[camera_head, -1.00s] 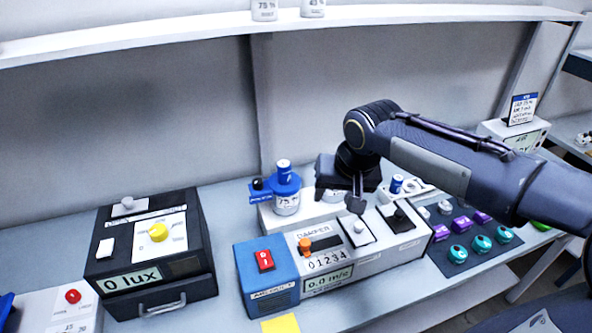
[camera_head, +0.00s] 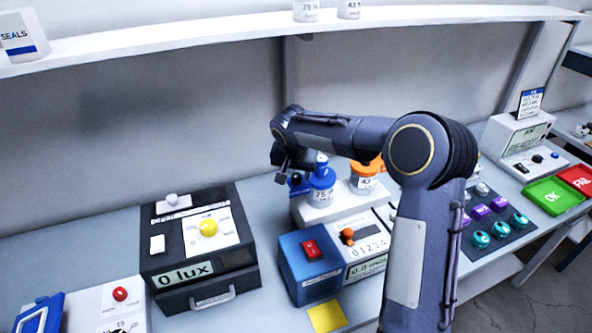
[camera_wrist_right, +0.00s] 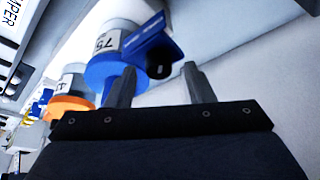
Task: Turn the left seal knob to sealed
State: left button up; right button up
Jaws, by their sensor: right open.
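A black knob (camera_head: 296,180) sits on a blue bracket at the left of a jar with a blue lid (camera_head: 321,186), labelled 75. I take it for the left seal knob. In the right wrist view the black knob (camera_wrist_right: 160,72) shows between the two fingers and beyond them; whether they touch it I cannot tell. My right gripper (camera_head: 282,180) is open, close to the left of the knob in the head view. Its fingers also show in the right wrist view (camera_wrist_right: 159,72). The knob's setting is not readable. My left gripper is not in view.
An orange-lidded jar (camera_head: 366,178) stands right of the blue one. In front is a blue box with a red switch (camera_head: 311,250). A black lux box (camera_head: 203,270) stands at the left. My right arm hides part of the bench. A shelf (camera_head: 190,47) runs above.

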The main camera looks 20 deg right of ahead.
jog(key=shift+d+f, duration=0.15)
jog(key=shift+f, duration=0.15)
jog(key=c, duration=1)
